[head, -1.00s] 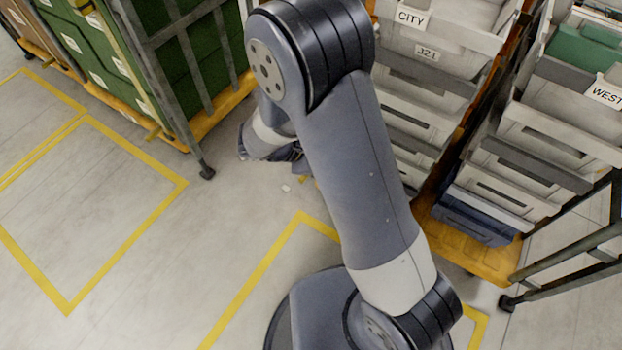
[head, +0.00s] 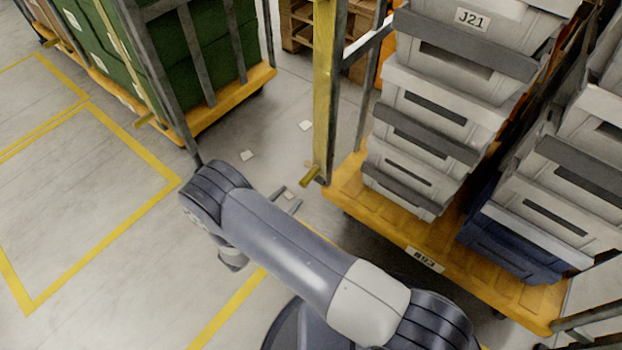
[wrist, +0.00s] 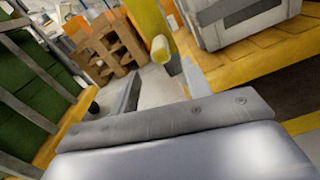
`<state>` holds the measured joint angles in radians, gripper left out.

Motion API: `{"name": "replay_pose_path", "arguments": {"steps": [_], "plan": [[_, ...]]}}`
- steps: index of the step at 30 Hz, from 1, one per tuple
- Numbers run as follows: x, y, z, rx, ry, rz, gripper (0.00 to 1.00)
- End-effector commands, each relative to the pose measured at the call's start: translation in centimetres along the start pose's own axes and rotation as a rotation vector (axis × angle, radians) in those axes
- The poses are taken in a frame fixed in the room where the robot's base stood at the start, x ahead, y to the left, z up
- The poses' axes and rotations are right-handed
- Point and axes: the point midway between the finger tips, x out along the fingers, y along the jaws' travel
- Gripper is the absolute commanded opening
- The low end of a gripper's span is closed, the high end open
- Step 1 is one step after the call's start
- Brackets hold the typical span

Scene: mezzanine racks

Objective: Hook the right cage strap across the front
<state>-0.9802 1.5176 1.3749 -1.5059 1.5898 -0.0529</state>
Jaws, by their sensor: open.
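The right cage (head: 424,261) has a yellow base and holds stacked grey crates. A broad yellow strap (head: 326,85) hangs down its left front post, and its stubby yellow lower end (head: 310,177) sticks out near the base. In the wrist view the strap end (wrist: 160,48) shows ahead of the fingers, slightly above their middle. My gripper (head: 289,197) is open and empty, low and just left of the strap end, apart from it in the head view. In the wrist view its two fingers (wrist: 160,87) stand apart. The far post's catch for the strap is not clearly visible.
A left cage (head: 225,105) with green crates stands across a floor gap. A wooden pallet stack (head: 297,25) is behind. A dark blue crate (head: 510,245) sits low on the right cage. Paper scraps (head: 247,155) and yellow lines mark otherwise clear floor.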

Motion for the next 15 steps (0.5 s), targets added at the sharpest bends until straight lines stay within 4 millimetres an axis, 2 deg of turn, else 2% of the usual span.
{"name": "replay_pose_path", "arguments": {"steps": [9, 15], "plan": [[5.9, -0.2, -0.1, 0.001, 0.000, -0.009, 0.46], [8.8, -0.2, -0.1, 0.001, 0.001, -0.007, 0.46]]}}
